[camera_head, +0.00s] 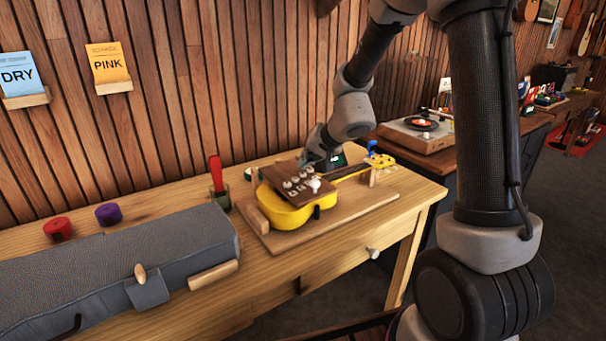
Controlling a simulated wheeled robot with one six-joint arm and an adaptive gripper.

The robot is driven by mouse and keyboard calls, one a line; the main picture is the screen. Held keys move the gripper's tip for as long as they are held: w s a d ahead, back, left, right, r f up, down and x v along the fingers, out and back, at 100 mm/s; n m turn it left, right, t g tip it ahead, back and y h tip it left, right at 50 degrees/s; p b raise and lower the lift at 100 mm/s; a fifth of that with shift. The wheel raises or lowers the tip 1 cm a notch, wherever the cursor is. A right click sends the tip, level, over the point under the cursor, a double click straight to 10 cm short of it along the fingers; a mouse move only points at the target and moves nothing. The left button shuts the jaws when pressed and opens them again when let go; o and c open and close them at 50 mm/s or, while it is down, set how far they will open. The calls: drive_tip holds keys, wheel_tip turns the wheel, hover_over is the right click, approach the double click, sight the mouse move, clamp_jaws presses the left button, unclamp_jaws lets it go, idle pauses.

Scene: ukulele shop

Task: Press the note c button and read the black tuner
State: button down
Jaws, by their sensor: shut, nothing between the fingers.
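A yellow ukulele (292,214) lies on a wooden board (345,217) on the workbench. A brown panel (283,175) with several pale round buttons (295,183) sits over its body. The labels are too small to read, so I cannot tell which button is note c. A small dark device with a green glow (337,160), possibly the black tuner, is behind the neck, partly hidden; its reading is not legible. My gripper (317,165) is small and dark at the arm's end, just behind the panel. It is shut and empty; I cannot tell whether it touches anything.
A long grey case (120,262) fills the bench's left front. Red (58,229) and purple (109,214) round items lie behind it. A red-handled tool (215,172) stands left of the ukulele. A record player (415,135) stands farther right.

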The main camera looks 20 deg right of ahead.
drive_tip(key=shift+f, duration=0.2)
drive_tip(key=shift+f, duration=0.25)
drive_tip(key=shift+f, duration=0.5)
idle(0.8)
drive_tip(key=shift+r, duration=0.95)
drive_tip(key=shift+r, duration=2.5)
